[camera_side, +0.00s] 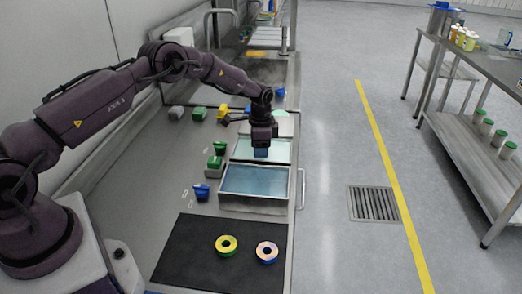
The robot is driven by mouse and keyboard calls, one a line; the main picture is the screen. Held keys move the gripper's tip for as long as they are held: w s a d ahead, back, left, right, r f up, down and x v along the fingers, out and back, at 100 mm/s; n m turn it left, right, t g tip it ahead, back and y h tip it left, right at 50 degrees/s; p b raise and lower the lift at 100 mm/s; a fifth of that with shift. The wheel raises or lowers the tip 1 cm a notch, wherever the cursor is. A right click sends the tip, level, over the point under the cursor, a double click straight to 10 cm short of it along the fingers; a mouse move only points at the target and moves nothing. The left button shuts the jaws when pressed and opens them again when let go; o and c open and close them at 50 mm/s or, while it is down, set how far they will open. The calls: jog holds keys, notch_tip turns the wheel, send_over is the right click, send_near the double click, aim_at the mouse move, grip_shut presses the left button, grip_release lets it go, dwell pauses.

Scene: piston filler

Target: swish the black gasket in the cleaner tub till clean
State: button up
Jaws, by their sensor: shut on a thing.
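My gripper (262,150) points down over the far tub (283,152), which holds pale greenish liquid. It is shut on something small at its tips. The held thing is too small and dark to make out clearly; no black gasket shows anywhere else. A near tub (253,203) with blue liquid (255,181) stands just in front, its metal rim clear of my gripper. I cannot tell from the picture which tub is the cleaner, or whether the gripper tips touch the liquid.
A dark mat (190,258) in front carries a yellow-green ring (227,245) and a pinkish multicoloured ring (267,252). Blue (201,192) and green (215,162) fittings line the tubs' left side. More small parts lie behind. The bench's right edge is close to the tubs.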

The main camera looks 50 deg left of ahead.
jog(key=shift+f, duration=0.1)
jog(key=shift+f, duration=0.8)
jog(key=shift+r, duration=0.15)
jog(key=shift+r, duration=0.75)
jog(key=shift+f, duration=0.15)
jog(key=shift+f, duration=0.75)
jog(key=shift+r, duration=0.9)
jog(key=shift+f, duration=0.2)
